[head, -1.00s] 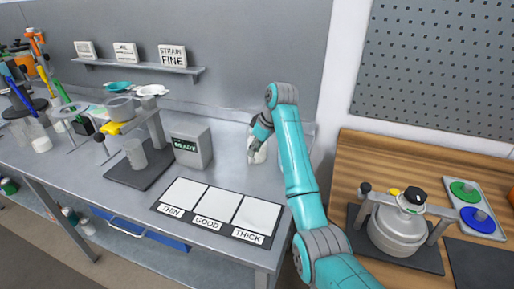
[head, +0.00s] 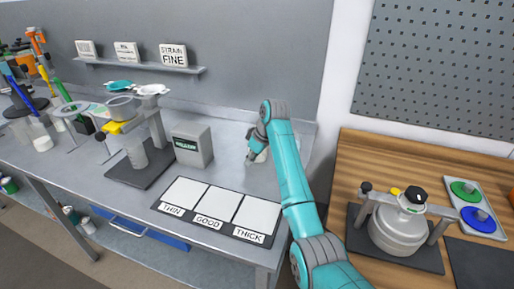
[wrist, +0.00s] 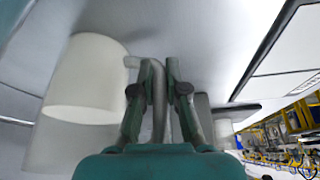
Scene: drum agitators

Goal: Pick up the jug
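The jug (head: 261,155) is small and whitish, standing on the grey bench right of the grey display box. My arm hides much of it in the head view. In the wrist view the jug (wrist: 85,80) is a pale cylinder on the left, with its handle reaching right between my fingers. My gripper (wrist: 158,68) is drawn in around the handle, one finger on each side. It looks shut on the handle, though the contact is partly hidden. In the head view my gripper (head: 254,150) is at the jug's upper left.
The grey display box (head: 192,145) stands left of the jug. A board marked THIN, GOOD and THICK (head: 218,214) lies in front. A stand with a cup (head: 138,153) is farther left. A metal pot (head: 398,229) sits on the wooden table at right.

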